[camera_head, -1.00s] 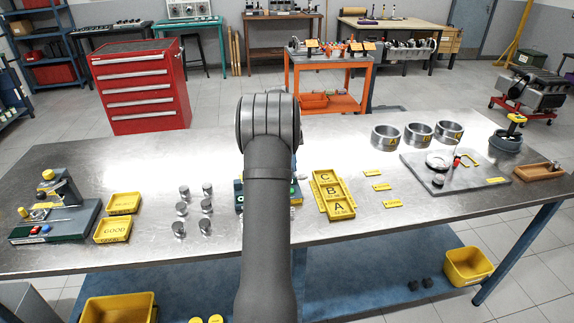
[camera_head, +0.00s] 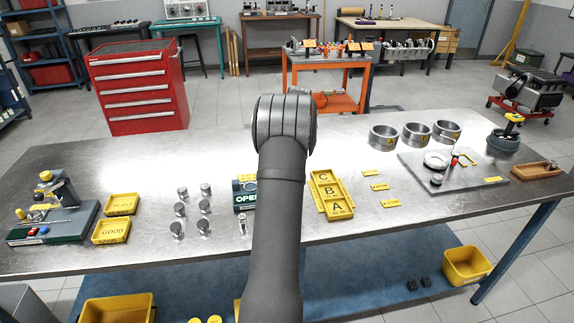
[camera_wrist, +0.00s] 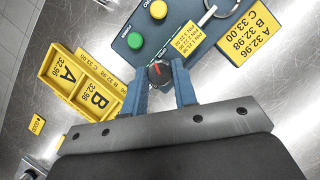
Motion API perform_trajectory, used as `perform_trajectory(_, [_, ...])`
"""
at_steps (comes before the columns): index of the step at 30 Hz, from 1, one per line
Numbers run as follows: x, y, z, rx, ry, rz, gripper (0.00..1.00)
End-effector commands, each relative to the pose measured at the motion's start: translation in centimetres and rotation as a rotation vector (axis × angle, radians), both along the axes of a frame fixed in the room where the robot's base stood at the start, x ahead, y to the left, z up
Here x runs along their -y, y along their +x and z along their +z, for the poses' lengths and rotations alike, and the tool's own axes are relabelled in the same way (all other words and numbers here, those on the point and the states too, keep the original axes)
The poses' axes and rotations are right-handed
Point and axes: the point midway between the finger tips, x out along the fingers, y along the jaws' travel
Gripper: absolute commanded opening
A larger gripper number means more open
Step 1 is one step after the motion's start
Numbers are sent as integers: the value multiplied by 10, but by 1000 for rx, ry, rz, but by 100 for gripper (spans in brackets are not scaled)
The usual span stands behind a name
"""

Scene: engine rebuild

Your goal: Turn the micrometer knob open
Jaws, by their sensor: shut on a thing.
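The micrometer knob (camera_wrist: 158,71) is a small dark round knob with a red mark, at the near edge of a dark green box (camera_wrist: 122,50) in the wrist view. My gripper (camera_wrist: 159,74) has its two blue fingers on either side of the knob and is shut on it. The box carries a green button (camera_wrist: 135,40) and a yellow button (camera_wrist: 158,10). In the head view, the box's display (camera_head: 245,198) shows "OPEN", partly cut off by my arm. The gripper is hidden behind my arm there.
A yellow tray lettered C, B, A (camera_head: 334,194) lies just right of the box. Several metal pins (camera_head: 181,210) stand to its left. A yellow size card (camera_wrist: 254,38) lies by the box. Three metal rings (camera_head: 417,134) stand at the back right.

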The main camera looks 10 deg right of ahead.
Motion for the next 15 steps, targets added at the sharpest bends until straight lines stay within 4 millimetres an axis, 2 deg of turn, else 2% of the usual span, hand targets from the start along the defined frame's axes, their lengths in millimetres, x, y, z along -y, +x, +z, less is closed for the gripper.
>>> perform_trajectory(15, [1, -1, 0, -2, 0, -83, 3])
